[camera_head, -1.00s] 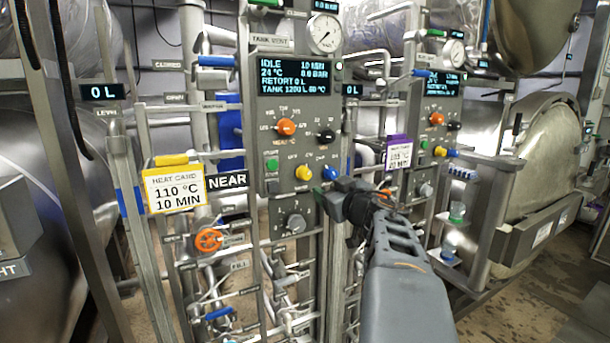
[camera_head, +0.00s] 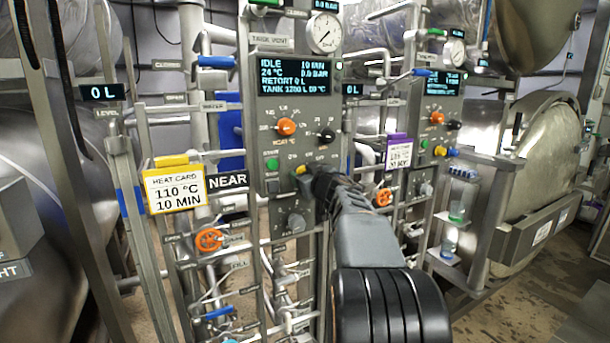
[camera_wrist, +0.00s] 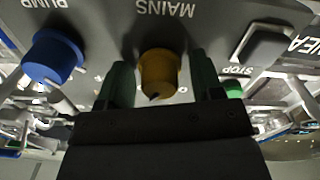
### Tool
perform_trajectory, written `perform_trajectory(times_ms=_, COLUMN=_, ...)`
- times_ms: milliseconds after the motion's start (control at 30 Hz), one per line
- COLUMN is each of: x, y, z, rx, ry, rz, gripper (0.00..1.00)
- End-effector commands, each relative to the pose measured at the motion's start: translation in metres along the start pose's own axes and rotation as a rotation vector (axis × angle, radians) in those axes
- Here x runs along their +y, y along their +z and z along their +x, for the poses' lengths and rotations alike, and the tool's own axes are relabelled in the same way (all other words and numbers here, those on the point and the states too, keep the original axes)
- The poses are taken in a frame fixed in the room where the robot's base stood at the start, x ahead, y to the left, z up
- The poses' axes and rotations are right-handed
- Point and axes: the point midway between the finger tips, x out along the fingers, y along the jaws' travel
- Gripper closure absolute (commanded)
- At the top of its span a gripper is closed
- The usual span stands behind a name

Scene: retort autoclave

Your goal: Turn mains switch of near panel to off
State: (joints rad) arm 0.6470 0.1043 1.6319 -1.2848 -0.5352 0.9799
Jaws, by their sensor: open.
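The near panel (camera_head: 270,120) stands in the middle of the head view, with the NEAR sign (camera_head: 228,179) at its left. Its yellow mains switch (camera_head: 301,169) is mostly hidden behind my gripper (camera_head: 312,178). In the wrist view the mains switch (camera_wrist: 160,74) sits under the MAINS label, between the two green fingertips of my gripper (camera_wrist: 162,84). The fingers are open, one on each side of the knob. I cannot tell whether either touches it. The switch's pointer position is not clear.
Orange (camera_head: 286,127) and black (camera_head: 326,136) knobs sit above on the panel, a grey knob (camera_head: 296,222) below. A second panel (camera_head: 436,110) stands at right.

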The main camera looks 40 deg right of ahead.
Motion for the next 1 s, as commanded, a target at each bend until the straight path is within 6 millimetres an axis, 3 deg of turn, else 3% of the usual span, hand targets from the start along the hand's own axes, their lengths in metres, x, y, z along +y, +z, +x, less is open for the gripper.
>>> perform_trajectory(times_ms=233, x=0.0000, y=0.0001, z=0.0005, rx=0.000, ry=0.000, rz=0.000, gripper=0.40)
perform_trajectory(times_ms=767, x=0.0001, y=0.0002, z=0.0003, rx=0.000, ry=0.000, rz=0.000, gripper=0.89)
perform_trajectory(times_ms=1000, x=0.0002, y=0.0000, z=0.0002, rx=0.000, ry=0.000, rz=-0.028, gripper=0.89)
